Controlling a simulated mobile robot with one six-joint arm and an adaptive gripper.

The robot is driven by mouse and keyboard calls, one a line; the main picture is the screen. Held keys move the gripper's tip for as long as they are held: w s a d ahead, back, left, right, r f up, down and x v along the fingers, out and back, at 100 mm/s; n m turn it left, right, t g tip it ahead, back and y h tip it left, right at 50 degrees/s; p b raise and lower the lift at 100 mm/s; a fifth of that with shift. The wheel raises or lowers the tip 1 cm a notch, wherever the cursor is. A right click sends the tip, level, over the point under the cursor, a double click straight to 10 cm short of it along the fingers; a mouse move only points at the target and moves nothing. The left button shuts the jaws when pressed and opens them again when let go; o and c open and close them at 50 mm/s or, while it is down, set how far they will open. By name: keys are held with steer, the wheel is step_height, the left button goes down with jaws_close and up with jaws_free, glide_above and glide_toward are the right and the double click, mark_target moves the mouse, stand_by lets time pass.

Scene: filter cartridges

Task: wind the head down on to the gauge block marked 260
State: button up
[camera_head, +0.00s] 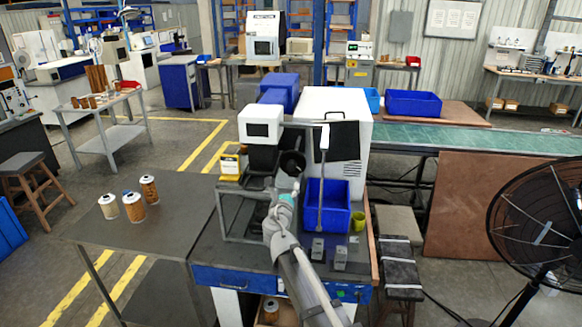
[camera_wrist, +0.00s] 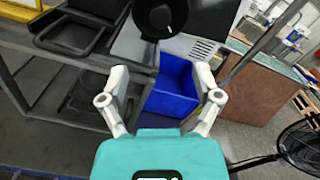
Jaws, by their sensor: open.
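A black handwheel (camera_head: 292,163) sits on the front of the bench machine, beside a dark block-like part (camera_head: 263,158) under a white display box (camera_head: 261,122). The handwheel (camera_wrist: 160,17) with its round centre knob fills the top middle of the wrist view. My gripper (camera_head: 289,187) is just below the handwheel in the head view. In the wrist view my gripper (camera_wrist: 161,75) has its fingers wide apart with nothing between them, and the wheel lies beyond them. Two small grey blocks (camera_head: 318,248) (camera_head: 341,257) stand on the bench front; their markings are too small to read.
A blue bin (camera_head: 342,220) stands right of my gripper, with a thin upright post (camera_head: 322,180) before it. Several filter cartridges (camera_head: 134,206) stand on the dark left table (camera_head: 170,240), which has free room. A grey frame (camera_head: 228,215) is left of my gripper.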

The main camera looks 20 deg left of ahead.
mark_target(291, 168)
steer(key=shift+w, duration=0.1)
steer(key=x, duration=1.3)
steer(key=shift+w, duration=0.35)
steer(key=shift+a, duration=0.1)
jaws_close()
